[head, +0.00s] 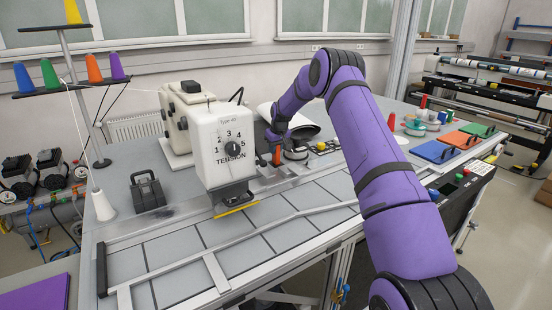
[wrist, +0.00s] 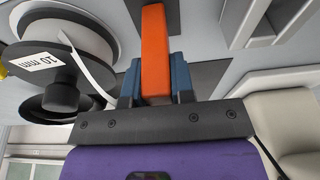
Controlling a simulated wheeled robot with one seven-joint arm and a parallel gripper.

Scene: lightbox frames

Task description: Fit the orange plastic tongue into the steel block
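The orange plastic tongue (wrist: 155,45) is a long, narrow bar in the wrist view. It sits between the two blue-grey fingers of my gripper (wrist: 156,82), which is shut on it. Its free end sticks out past the fingertips to the top edge of the picture. In the head view the tongue (head: 276,159) is a small orange spot below my gripper (head: 277,147), just right of the white sewing head. I cannot pick out the steel block for certain in either view.
A spool marked "10 mm" (wrist: 45,60) is close left of the fingers in the wrist view. The white sewing head (head: 222,145) stands left of my gripper in the head view. Grey rails (head: 290,217) cross the table. Coloured plates (head: 433,151) lie at the right.

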